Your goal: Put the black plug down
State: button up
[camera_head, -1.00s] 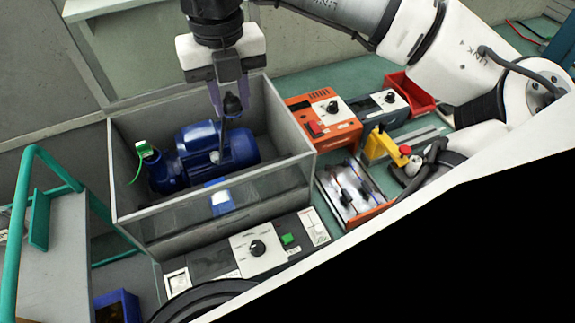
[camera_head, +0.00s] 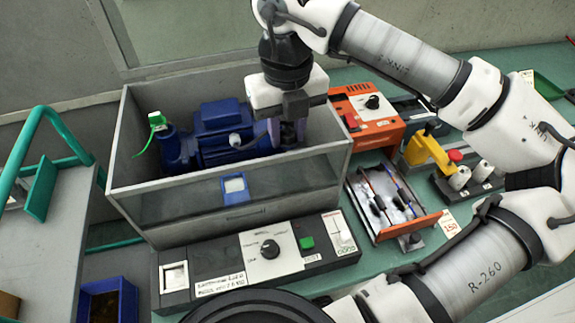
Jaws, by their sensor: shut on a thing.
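My gripper (camera_head: 288,138) points down inside the open grey tank, behind its clear front wall and at the right end of the blue pump (camera_head: 222,133). Its fingers are shut on the black plug, which is hardly visible between them from this angle. I cannot tell whether the plug touches the pump or the tank floor. The tank (camera_head: 228,216) stands on the green bench.
A control panel (camera_head: 270,249) with a knob and green button lies in front of the tank. Right of it are an orange instrument (camera_head: 372,120), an orange tray (camera_head: 408,226) of leads and a yellow device (camera_head: 427,152). A green-railed cart (camera_head: 50,225) stands left.

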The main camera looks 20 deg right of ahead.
aim_at(287, 131)
jog(key=shift+f+b, duration=1.3)
jog(key=shift+f, duration=1.75)
jog(key=shift+f, duration=0.2)
jog(key=o, duration=1)
jog(key=shift+r, duration=0.1)
jog(key=shift+r, duration=0.25)
notch_tip(287, 131, up, 12)
jog(key=shift+f+b, duration=0.1)
jog(key=shift+b, duration=0.25)
